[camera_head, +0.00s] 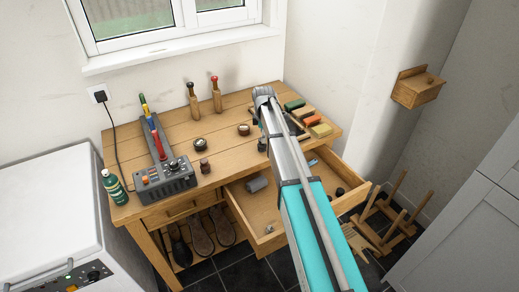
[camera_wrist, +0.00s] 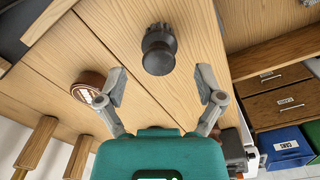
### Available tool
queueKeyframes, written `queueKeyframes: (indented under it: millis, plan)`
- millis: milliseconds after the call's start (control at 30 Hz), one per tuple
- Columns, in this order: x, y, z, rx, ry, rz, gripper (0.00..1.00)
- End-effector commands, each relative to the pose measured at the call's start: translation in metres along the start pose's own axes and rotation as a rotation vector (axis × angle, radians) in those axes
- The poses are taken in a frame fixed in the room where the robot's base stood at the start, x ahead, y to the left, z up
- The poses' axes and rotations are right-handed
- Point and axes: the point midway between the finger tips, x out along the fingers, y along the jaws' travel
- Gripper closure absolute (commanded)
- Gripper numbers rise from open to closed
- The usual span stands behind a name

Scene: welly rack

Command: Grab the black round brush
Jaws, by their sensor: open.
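The black round brush (camera_wrist: 158,50) stands on the wooden bench top in the wrist view, its dark knob towards the camera and bristles showing at its upper edge. My gripper (camera_wrist: 162,88) is open and empty, its two grey fingers wide apart. In the picture the brush lies just above the gap between the fingertips, and neither finger appears to touch it. In the head view my arm hides most of the gripper. A small dark thing (camera_head: 262,145) beside the arm may be the brush.
A round brown tin (camera_wrist: 88,85) lies near the left finger. Wooden posts (camera_head: 217,97) stand at the back of the bench. Colored blocks (camera_head: 305,116) lie right of my arm. An open drawer (camera_head: 238,206) juts out in front. A grey device (camera_head: 165,180) and green bottle (camera_head: 114,187) stand left.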

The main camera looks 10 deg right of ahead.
Motion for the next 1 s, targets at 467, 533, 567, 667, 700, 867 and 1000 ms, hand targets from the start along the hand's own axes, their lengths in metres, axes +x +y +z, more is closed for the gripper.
queueKeyframes:
  millis: [467, 533, 567, 667, 700, 867, 1000]
  plan:
    - [0.033, -0.002, -0.001, 0.000, 0.000, 0.000, 0.13]
    - [0.033, -0.002, -0.001, 0.000, 0.000, 0.000, 0.13]
    - [0.033, -0.002, -0.001, 0.000, 0.000, 0.000, 0.13]
    - [0.033, -0.002, -0.001, 0.000, 0.000, 0.000, 0.13]
    - [0.033, -0.002, -0.001, 0.000, 0.000, 0.000, 0.13]
    - [0.033, -0.002, -0.001, 0.000, 0.000, 0.000, 0.13]
    - [0.033, -0.002, -0.001, 0.000, 0.000, 0.000, 0.13]
